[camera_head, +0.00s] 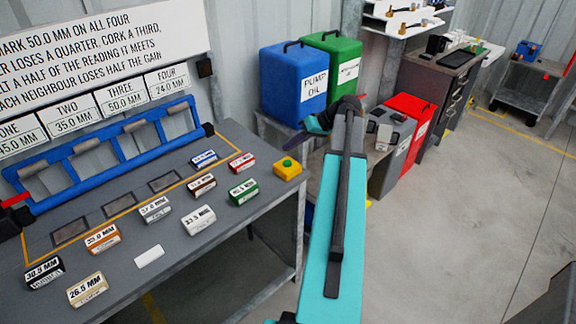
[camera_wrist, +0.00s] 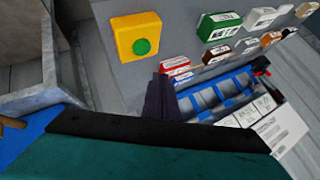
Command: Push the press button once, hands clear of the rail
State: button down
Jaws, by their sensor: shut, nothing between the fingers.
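The press button is a yellow box with a round green button (camera_head: 288,164) on top. It sits at the right end of the grey bench, and shows large at the upper left of the wrist view (camera_wrist: 141,45). My gripper (camera_wrist: 160,98) shows in the wrist view as a dark shape below the yellow box in the picture, apart from it. It is shut and empty. In the head view my teal arm stands right of the bench and partly hides the gripper. The blue rail (camera_head: 112,150) runs along the back of the bench, clear of my gripper.
Several labelled blocks, including a green one (camera_head: 243,192) and a red one (camera_head: 242,162), lie on the bench (camera_head: 195,255) left of the button. Blue (camera_head: 290,85) and green (camera_head: 338,55) containers stand behind my arm. The floor at right is open.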

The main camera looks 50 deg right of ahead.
aim_at(291, 163)
jog(key=shift+f+b, duration=0.8)
jog(key=shift+f, duration=0.9)
jog(key=shift+f, duration=0.25)
dwell(0.7)
jog(key=shift+f+b, duration=0.2)
jog(key=shift+b, duration=0.15)
jog(key=shift+f+b, duration=0.3)
jog(key=shift+f, duration=0.15)
dwell(1.0)
jog(key=shift+r, duration=0.1)
dwell(0.4)
jog(key=shift+r+p, duration=0.45)
jog(key=shift+r, duration=0.45)
jog(key=shift+r+p, duration=1.15)
jog(key=shift+r, duration=1.25)
jog(key=shift+s, duration=0.1)
